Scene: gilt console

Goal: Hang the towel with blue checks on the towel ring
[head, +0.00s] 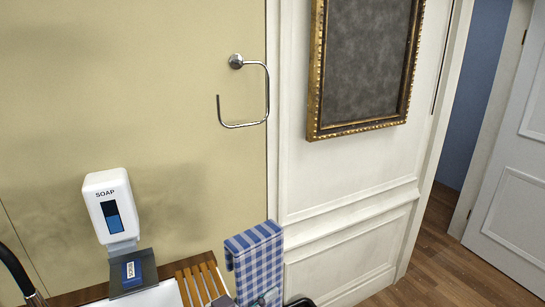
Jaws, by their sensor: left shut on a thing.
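The towel with blue checks (257,265) is at the bottom centre, folded over at its top and hanging down. My left gripper (268,298) shows only in small part at the bottom edge, at the towel's lower end, and is shut on the towel. The towel ring (267,95) is a chrome, squared ring with an open left side, fixed to the beige wall. It is empty and well above the towel, with clear wall between them. My right gripper is not in view.
A white soap dispenser (110,205) is on the wall at left, above a dark holder with a blue box (131,272). A wooden slatted rack (198,283) is left of the towel. A gilt-framed picture (365,65) hangs right of the ring. A doorway opens at far right.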

